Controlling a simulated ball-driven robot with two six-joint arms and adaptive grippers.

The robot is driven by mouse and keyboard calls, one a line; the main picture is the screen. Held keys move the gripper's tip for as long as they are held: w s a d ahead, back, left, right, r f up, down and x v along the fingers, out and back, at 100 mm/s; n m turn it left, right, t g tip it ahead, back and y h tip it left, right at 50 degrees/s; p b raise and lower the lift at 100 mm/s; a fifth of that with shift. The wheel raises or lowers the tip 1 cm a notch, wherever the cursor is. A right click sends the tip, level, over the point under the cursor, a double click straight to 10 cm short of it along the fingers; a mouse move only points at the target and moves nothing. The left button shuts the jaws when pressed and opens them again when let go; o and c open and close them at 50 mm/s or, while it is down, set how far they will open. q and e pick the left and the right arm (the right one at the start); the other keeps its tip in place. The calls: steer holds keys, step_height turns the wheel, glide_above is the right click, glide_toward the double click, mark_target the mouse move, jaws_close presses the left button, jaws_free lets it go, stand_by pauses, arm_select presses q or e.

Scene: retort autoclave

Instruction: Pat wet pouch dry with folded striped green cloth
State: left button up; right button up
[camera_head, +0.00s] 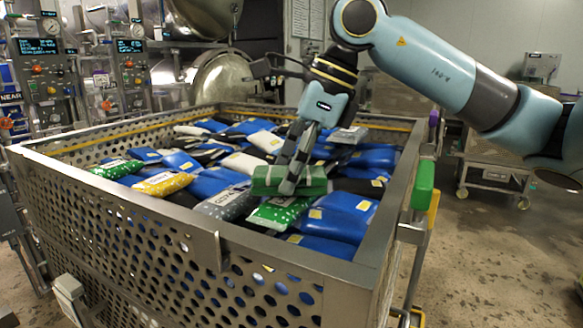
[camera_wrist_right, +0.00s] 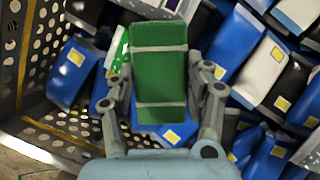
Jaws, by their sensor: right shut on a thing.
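The folded green cloth (camera_head: 314,180) with pale stripes is held in my right gripper (camera_head: 289,187), whose fingers point down over the pouches. In the right wrist view the cloth (camera_wrist_right: 158,72) sits between the two fingers (camera_wrist_right: 162,85). A green pouch with white dots (camera_head: 275,214) lies right under and in front of the cloth; it is partly covered. I cannot tell whether the cloth touches it. A grey dotted pouch (camera_head: 226,204) lies to its left. Wetness is too fine to tell on any pouch. My left gripper is not in view.
The pouches fill a perforated metal basket (camera_head: 140,240) with raised walls around them. Blue pouches (camera_head: 346,208), a yellow one (camera_head: 162,183) and several others lie close together. A green block (camera_head: 423,184) is on the right outer side. Control panels (camera_head: 40,70) stand at left.

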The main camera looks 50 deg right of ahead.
steer(key=shift+f+b, duration=0.5)
steer(key=shift+b, duration=0.1)
stand_by(0.6)
steer(key=shift+s+f+b, duration=0.1)
steer(key=shift+s+b, duration=0.05)
steer(key=shift+b, duration=0.25)
stand_by(1.6)
steer(key=shift+r+p, duration=2)
steer(key=shift+r, duration=1.6)
